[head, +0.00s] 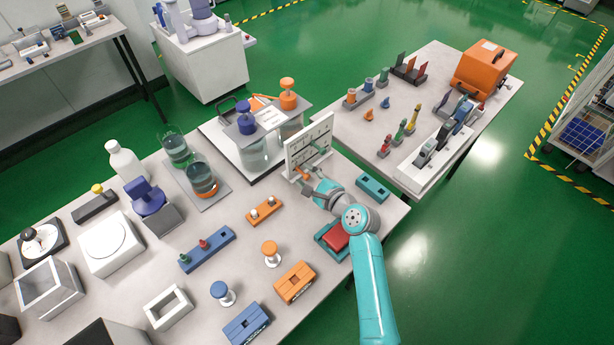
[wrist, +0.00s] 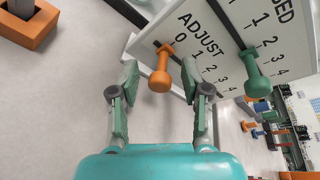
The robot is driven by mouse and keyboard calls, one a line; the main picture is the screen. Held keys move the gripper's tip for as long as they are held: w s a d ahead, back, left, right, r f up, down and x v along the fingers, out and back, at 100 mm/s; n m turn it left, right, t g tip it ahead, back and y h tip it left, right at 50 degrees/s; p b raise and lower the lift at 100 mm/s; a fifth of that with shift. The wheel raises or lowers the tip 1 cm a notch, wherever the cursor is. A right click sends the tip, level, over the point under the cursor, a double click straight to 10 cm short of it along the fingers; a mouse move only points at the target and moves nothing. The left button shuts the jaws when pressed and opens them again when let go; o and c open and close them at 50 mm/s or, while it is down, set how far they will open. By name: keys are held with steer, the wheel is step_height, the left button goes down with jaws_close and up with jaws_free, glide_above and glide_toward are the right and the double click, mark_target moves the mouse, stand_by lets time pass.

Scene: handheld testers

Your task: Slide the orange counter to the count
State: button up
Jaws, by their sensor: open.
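A white counter board (head: 297,150) stands upright on the table, with two slots and number scales. In the wrist view the board (wrist: 215,50) reads "ADJUST" with 0 to 4 and a partly cut-off "...SED" scale. The orange counter (wrist: 161,78) is a knob on the ADJUST slot, its base near the 0 end. The green counter (wrist: 257,82) sits on the other slot, farther down its scale. My gripper (wrist: 160,72) is open, its fingers on either side of the orange counter with visible gaps. In the head view my gripper (head: 304,179) is at the board's front.
A teal block (head: 372,187) and a red-topped teal tray (head: 333,238) lie near my arm. Jars with blue and orange pumps (head: 252,150) stand behind the board. A second table (head: 380,135) is to the right. An orange block (wrist: 28,25) shows at the wrist view's upper left.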

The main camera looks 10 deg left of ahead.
jaws_close()
steer(key=shift+w+d, duration=0.95)
steer(key=shift+w, duration=0.3)
jaws_free()
steer(key=v, duration=1.2)
steer(key=shift+s, duration=0.1)
